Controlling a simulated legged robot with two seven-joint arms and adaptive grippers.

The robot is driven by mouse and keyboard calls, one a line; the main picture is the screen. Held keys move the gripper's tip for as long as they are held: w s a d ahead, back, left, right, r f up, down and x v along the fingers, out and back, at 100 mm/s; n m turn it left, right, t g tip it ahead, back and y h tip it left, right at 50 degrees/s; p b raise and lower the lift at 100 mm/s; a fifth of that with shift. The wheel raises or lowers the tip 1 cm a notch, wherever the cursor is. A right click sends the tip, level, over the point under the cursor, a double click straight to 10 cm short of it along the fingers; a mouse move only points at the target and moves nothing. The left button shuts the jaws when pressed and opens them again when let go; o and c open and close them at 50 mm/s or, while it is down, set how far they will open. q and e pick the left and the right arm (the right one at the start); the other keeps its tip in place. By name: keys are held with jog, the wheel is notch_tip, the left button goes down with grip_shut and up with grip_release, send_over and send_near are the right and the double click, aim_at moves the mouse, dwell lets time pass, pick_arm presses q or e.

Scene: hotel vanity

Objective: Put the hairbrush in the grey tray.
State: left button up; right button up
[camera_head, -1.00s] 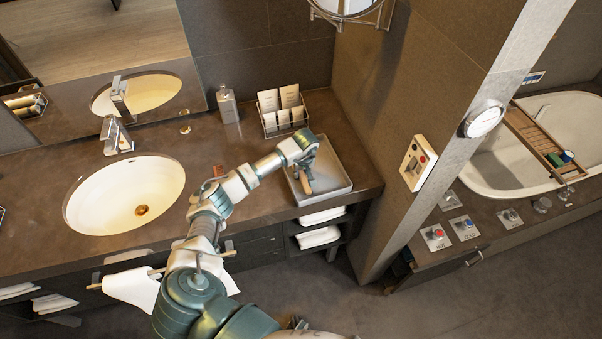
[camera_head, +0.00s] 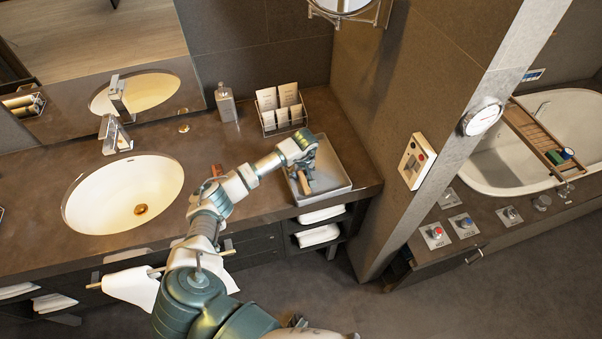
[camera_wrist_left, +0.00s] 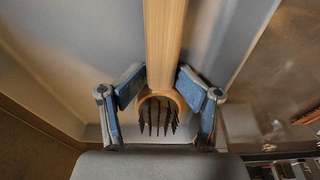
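The grey tray (camera_head: 340,190) sits on the counter near its right end. My left gripper (camera_head: 304,166) is over the tray's left part. The hairbrush (camera_head: 306,184), with a light wooden handle, hangs below the gripper within the tray's outline. In the left wrist view, the hairbrush (camera_wrist_left: 164,45) lies between the blue finger pads of my left gripper (camera_wrist_left: 162,75), which close in against its neck. Its dark bristles face the palm. Whether the brush touches the tray floor (camera_wrist_left: 225,30) cannot be told. My right gripper is not in view.
A wire rack with cards (camera_head: 282,118) stands right behind the tray, and a grey bottle (camera_head: 226,104) is to its left. A wall (camera_head: 385,110) rises to the right of the tray. The sink (camera_head: 123,195) and a small brown item (camera_head: 217,170) are to the left.

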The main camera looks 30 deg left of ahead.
pick_arm(q)
notch_tip(320, 180, up, 13)
jog(key=s+d, duration=0.1)
jog(key=shift+s+d, duration=0.15)
jog(key=shift+d, duration=0.15)
jog(key=shift+f, duration=0.1)
